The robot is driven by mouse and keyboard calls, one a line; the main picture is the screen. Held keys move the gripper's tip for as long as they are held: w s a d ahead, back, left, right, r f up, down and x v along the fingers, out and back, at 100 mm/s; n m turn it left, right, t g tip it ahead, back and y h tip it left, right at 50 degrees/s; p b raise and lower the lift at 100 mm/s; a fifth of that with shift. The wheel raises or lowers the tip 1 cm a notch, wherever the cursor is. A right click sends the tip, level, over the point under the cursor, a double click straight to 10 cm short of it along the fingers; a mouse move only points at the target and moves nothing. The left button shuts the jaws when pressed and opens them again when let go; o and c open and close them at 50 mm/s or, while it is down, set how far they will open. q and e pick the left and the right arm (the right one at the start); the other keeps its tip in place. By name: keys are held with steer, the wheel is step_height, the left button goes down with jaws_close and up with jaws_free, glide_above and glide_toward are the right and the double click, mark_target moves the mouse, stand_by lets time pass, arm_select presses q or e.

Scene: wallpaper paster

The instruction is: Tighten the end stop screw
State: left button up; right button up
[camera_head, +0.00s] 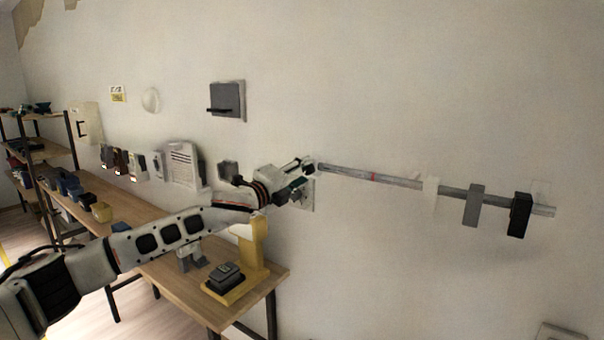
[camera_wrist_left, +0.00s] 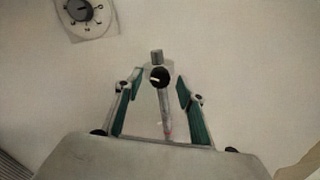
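A grey rod (camera_head: 400,181) with a red mark runs along the wall. In the left wrist view the rod (camera_wrist_left: 165,110) ends in a grey stub at the top. Near that end sits a pale collar, the likely end stop, with a round black screw knob (camera_wrist_left: 159,77) bearing a white line. My left gripper (camera_head: 308,168) is at the rod's left end. In the left wrist view its teal-padded fingers (camera_wrist_left: 158,85) are open on either side of the knob and rod, with gaps on both sides. In the head view the gripper hides the knob. My right gripper is not in view.
A white bracket (camera_head: 430,190), a grey block (camera_head: 473,205) and a black block (camera_head: 520,215) are on the rod's right part. A dial plate (camera_wrist_left: 86,14) is on the wall nearby. A wooden bench (camera_head: 150,215) with several tools stands below left. Wall space above the rod is clear.

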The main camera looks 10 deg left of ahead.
arm_select(q)
steer(key=v, duration=1.2)
stand_by(0.3)
steer(key=s+d+f+n+g, duration=0.1)
steer(key=s+d+f+n, duration=0.25)
steer(key=f, duration=0.65)
steer(key=s+d+f+n+g, duration=0.1)
steer(key=s+d+f+n, duration=0.25)
steer(key=f, duration=0.65)
steer(key=s+d+f+n+g, duration=0.1)
steer(key=s+d+f+n, duration=0.3)
steer(key=f, duration=0.7)
steer(key=s+a+f+n+g+y, duration=0.1)
steer(key=s+a+f+n, duration=0.2)
steer(key=s+f, duration=0.5)
steer(key=s+a+f+n+g+y, duration=0.1)
steer(key=s+a+f+n+y, duration=0.1)
steer(key=s+f, duration=0.7)
steer(key=s+a+f+n+g+y, duration=0.1)
steer(key=s+a+f+n+y, duration=0.1)
steer(key=s+a+f+n, duration=0.3)
steer(key=s+f+n, duration=0.1)
steer(key=s+f, duration=0.2)
steer(key=s, duration=0.3)
steer(key=shift+f+g, duration=0.35)
steer(key=shift+g, duration=0.05)
steer(key=shift+a, duration=0.1)
